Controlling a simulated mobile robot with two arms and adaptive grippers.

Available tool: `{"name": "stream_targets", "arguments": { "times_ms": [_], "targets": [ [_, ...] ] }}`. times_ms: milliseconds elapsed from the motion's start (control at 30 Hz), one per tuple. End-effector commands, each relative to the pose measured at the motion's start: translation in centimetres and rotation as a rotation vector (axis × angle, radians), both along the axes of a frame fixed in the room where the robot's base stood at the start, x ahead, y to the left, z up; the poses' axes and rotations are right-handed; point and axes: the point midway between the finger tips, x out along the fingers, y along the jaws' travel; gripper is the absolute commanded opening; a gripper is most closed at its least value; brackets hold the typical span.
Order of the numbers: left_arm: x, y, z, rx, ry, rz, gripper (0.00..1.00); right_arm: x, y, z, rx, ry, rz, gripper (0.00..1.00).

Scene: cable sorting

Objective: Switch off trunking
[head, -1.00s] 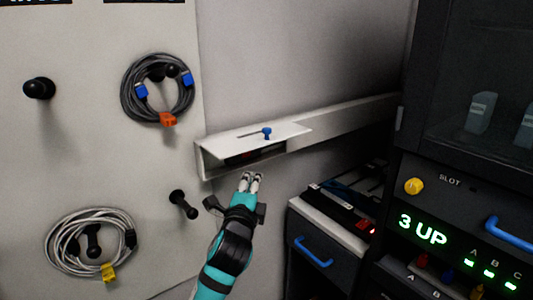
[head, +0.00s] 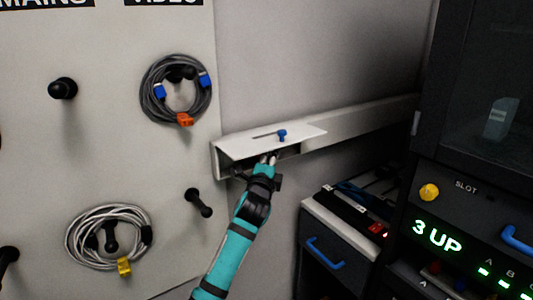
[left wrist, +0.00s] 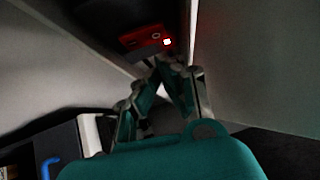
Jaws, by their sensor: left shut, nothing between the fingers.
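The white trunking (head: 350,127) runs along the wall, with a lid flap (head: 305,133) at its left end that carries a blue knob (head: 282,134) in a slot. The front below the flap is open and dark inside. My left gripper (head: 268,159) reaches into this opening from below, its fingertips just under the flap. In the left wrist view my left gripper (left wrist: 172,66) is shut and empty. Just beyond its tips, inside the trunking, is a dark strip with a red switch part (left wrist: 145,38) and a glowing red-white light (left wrist: 167,42). I cannot tell whether they touch. My right gripper is not in view.
A pegboard with a grey cable coil (head: 150,105), a white cable coil (head: 75,245) and black pegs stands at left. A drawer cabinet (head: 322,215) with a power strip (head: 350,210) on top is at right, beside a dark rack (head: 450,215) reading "3 UP".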

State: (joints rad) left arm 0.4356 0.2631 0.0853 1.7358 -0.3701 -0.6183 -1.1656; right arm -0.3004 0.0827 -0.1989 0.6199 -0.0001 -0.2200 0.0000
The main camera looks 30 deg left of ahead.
Motion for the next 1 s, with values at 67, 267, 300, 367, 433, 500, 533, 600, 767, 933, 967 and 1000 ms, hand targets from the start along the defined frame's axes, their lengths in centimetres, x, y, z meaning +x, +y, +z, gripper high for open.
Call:
{"name": "stream_targets", "arguments": {
  "times_ms": [67, 267, 300, 367, 433, 500, 533, 600, 767, 933, 967, 1000],
  "targets": [
    [0.4, 1.0, 0.3, 0.000, -0.001, 0.000, 0.00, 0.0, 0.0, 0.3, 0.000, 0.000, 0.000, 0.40],
    [0.8, 2.0, 0.3, 0.000, -0.001, -0.002, 0.00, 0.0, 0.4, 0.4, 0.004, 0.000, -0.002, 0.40],
    [0.8, 2.0, 0.3, 0.000, -0.001, -0.002, 0.00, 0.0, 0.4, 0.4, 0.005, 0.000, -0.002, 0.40],
    [0.8, 2.1, 0.3, -0.001, 0.000, -0.002, 0.00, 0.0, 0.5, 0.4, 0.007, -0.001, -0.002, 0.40],
    [0.8, 2.1, 0.3, 0.000, -0.001, -0.002, 0.00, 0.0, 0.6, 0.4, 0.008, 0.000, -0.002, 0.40],
    [0.8, 2.1, 0.3, 0.000, -0.001, -0.002, 0.00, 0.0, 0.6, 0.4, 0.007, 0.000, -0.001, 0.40],
    [0.8, 2.1, 0.3, 0.000, -0.001, -0.002, 0.00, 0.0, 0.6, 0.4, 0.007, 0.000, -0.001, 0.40],
    [0.8, 2.1, 0.4, -0.002, -0.001, -0.001, 0.00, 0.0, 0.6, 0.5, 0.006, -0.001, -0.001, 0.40],
    [1.0, 2.4, 1.2, -0.033, 0.015, -0.002, 0.00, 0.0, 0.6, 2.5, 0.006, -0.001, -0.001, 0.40],
    [1.1, 2.6, 0.6, -0.062, 0.024, -0.002, 0.00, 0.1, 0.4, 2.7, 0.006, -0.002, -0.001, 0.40],
    [1.1, 2.6, 0.6, -0.062, 0.024, -0.002, 0.00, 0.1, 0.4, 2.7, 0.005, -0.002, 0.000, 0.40],
    [1.1, 2.6, 0.6, -0.062, 0.024, -0.002, 0.00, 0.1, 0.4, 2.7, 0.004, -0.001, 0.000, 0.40]
  ]
}}
